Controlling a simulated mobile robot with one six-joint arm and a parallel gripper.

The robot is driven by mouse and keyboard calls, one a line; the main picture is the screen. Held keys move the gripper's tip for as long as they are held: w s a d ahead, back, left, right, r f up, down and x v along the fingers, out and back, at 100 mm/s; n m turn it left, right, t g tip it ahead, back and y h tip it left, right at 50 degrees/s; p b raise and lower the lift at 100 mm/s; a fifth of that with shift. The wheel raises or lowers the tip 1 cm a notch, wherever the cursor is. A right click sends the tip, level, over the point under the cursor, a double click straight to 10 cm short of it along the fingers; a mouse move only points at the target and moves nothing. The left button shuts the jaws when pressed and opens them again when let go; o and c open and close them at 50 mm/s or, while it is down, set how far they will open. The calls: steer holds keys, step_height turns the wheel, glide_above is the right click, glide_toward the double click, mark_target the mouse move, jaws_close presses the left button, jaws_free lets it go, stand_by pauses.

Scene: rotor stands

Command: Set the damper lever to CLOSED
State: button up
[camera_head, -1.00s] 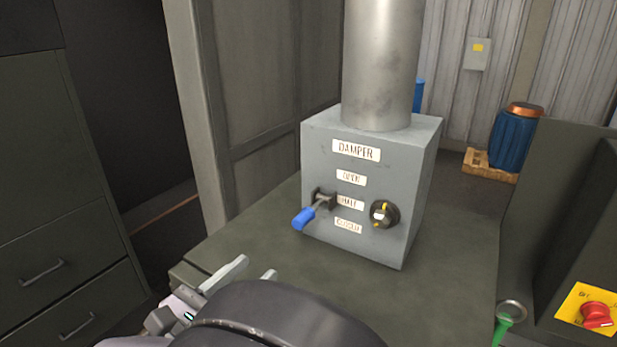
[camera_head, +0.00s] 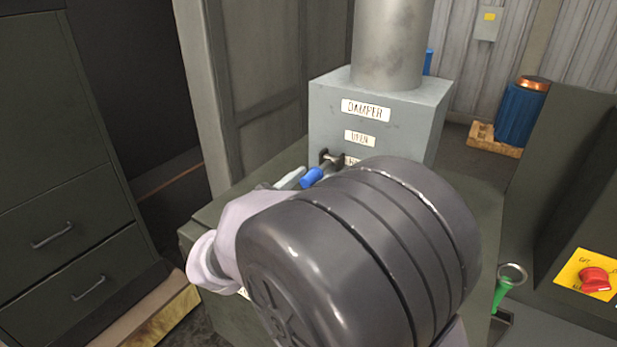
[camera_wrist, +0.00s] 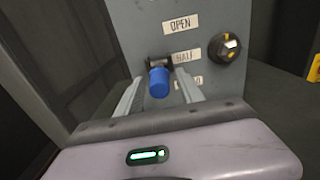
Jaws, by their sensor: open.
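The grey damper box (camera_head: 425,110) stands on a green bench with a metal duct on top. Its labels read OPEN, HALF and, partly hidden, CLOSED. The damper lever with a blue grip (camera_head: 312,178) sticks out on the left of the labels. In the wrist view the blue grip (camera_wrist: 159,82) points toward the camera at about the HALF label (camera_wrist: 186,56). My gripper (camera_wrist: 158,95) is open, one finger on each side of the blue grip, with gaps visible between. In the head view my arm hides the box's lower front and most of the gripper.
A black knob with a yellow mark (camera_wrist: 229,43) sits right of the labels on the box. A red switch on a yellow plate (camera_head: 594,279) and a green-handled item (camera_head: 501,290) are at the right. Dark drawers (camera_head: 75,240) stand at the left.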

jaws_close()
steer(key=shift+f, duration=0.1)
stand_by(1.3)
